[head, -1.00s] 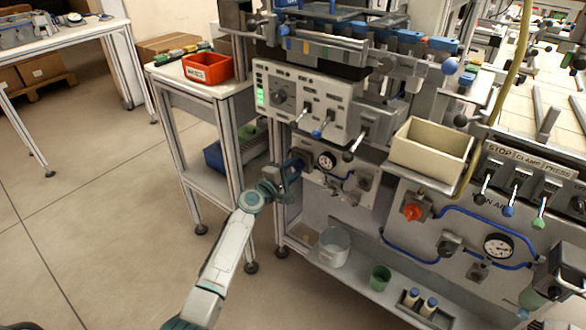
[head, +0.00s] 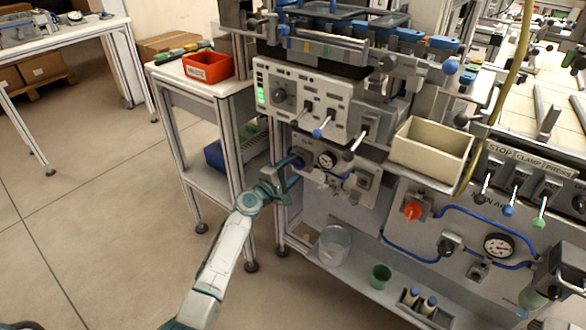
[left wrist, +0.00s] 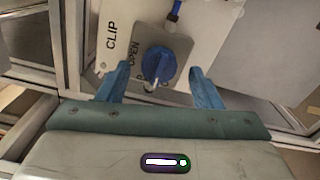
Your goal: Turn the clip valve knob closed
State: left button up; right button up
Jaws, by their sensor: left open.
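The clip valve knob (left wrist: 160,64) is a blue round knob on a grey square plate, on a white panel (left wrist: 112,15) marked CLIP, in the left wrist view. The word OPEN is printed at its left; lettering below it is partly hidden. A pale mark shows at the knob's lower edge. My left gripper (left wrist: 154,76) is open, its two blue fingers (left wrist: 205,90) apart at either side of the knob in the picture. I see no finger touching it. In the head view the left gripper (head: 287,181) is just below the blue knob (head: 297,160), at the machine's left end.
Levers (head: 322,131) stick out above. A lower shelf holds a clear bucket (head: 334,244) and a green cup (head: 381,277). A side table with a red bin (head: 208,67) stands left; the floor before it is clear.

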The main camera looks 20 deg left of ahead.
pick_arm(q)
jog(key=v, duration=0.9)
jog(key=shift+s+a+p, duration=0.15)
jog(key=shift+s+p, duration=0.15)
jog(key=shift+s, duration=0.05)
pick_arm(e)
jog(key=shift+s+d+r+g, duration=0.2)
jog(key=shift+d+r+g, duration=0.1)
jog(key=shift+r, duration=0.2)
jog(key=shift+f, duration=0.15)
